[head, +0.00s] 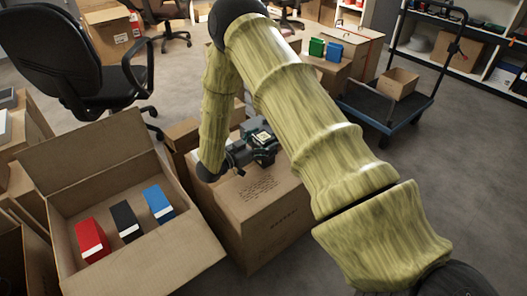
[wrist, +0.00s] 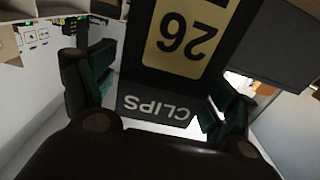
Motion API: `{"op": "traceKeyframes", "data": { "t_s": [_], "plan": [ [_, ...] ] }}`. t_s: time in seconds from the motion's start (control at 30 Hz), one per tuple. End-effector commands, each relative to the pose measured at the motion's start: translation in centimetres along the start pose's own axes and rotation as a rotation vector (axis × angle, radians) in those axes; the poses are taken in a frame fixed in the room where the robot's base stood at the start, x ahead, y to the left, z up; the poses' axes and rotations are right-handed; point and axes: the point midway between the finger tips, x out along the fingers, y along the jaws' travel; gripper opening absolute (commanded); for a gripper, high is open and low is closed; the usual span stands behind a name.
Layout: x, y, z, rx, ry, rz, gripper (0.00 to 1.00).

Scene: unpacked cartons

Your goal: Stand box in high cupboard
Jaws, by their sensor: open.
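A dark box with a yellow "26" label and the word "CLIPS" (wrist: 165,82) fills the middle of the wrist view, its lettering upside down. My gripper (wrist: 157,97) is open, one finger to the left of the box and one to the right. I cannot tell whether either finger touches it. In the head view my gripper (head: 258,147) is small and dark, above the top of a closed carton and partly behind my arm. The box cannot be made out clearly there. I cannot pick out a high cupboard for sure.
An open carton (head: 150,262) at left holds red (head: 91,240), black (head: 126,221) and blue (head: 158,204) boxes. The closed carton (head: 262,215) stands beside it. A trolley (head: 385,112), office chair (head: 75,60) and shelves (head: 480,50) stand farther back. The floor at right is clear.

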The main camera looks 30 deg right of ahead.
Motion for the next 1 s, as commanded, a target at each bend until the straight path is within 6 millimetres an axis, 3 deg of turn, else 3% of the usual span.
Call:
{"op": "traceKeyframes", "data": {
  "t_s": [0.17,0.47,0.57,0.77,1.0],
  "plan": [
    [0.0,0.0,0.0,0.0,0.0,0.0,0.86],
    [0.0,0.0,0.0,0.0,0.0,0.0,0.31],
    [0.0,0.0,-0.1,0.0,0.0,0.0,0.26],
    [0.0,0.0,-0.2,0.001,0.0,0.0,0.26],
    [0.0,0.0,-2.7,0.003,0.0,0.0,0.26]
  ]
}}
